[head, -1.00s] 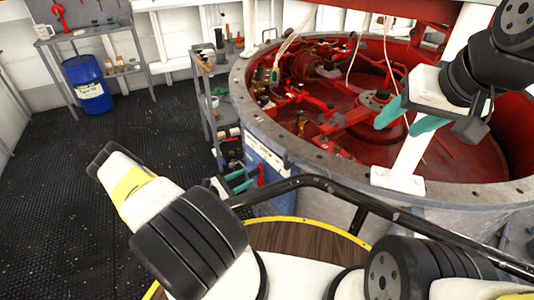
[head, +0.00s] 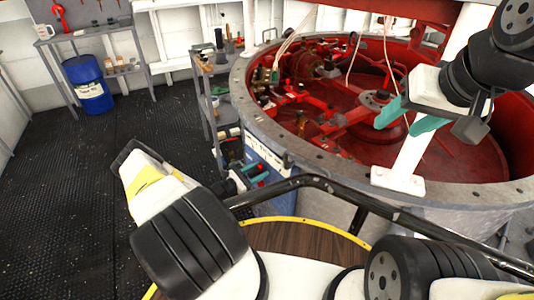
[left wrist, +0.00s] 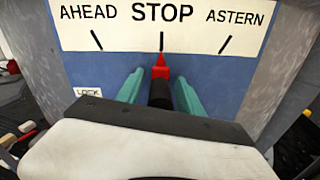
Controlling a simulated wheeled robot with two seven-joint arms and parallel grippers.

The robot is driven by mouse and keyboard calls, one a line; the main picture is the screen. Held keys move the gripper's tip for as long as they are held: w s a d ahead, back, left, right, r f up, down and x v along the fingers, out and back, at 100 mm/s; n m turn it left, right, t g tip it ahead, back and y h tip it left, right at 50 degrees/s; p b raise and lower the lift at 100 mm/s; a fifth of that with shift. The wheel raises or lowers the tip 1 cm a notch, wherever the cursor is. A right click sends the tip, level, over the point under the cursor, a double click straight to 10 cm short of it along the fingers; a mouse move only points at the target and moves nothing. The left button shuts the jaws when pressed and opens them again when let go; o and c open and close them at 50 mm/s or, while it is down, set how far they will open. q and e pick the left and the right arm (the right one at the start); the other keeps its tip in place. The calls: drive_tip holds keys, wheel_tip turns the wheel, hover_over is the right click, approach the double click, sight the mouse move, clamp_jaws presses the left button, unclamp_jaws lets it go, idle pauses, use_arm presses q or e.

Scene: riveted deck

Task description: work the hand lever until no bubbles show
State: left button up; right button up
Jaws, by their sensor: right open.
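A lever with a black grip and a red pointer tip (left wrist: 160,68) stands in front of a blue panel (left wrist: 95,65). The pointer is at STOP on the white plate (left wrist: 105,25), between AHEAD and ASTERN. My left gripper (left wrist: 161,95) is open, with a teal finger on each side of the black grip and a narrow gap visible. In the head view my left gripper (head: 252,178) is small and partly hidden by my arm, at the panel on the drum's side. My right gripper (head: 405,118) is open and empty above the drum's rim. No bubbles can be made out.
A large grey drum (head: 340,172) with red machinery inside fills the right. A black rail (head: 320,184) curves in front of it. A grey shelf (head: 205,85) with tools stands to its left. A blue barrel (head: 88,84) is farther back. The dark floor at left is clear.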

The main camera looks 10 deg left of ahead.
use_arm(q)
clamp_jaws()
idle(1.2)
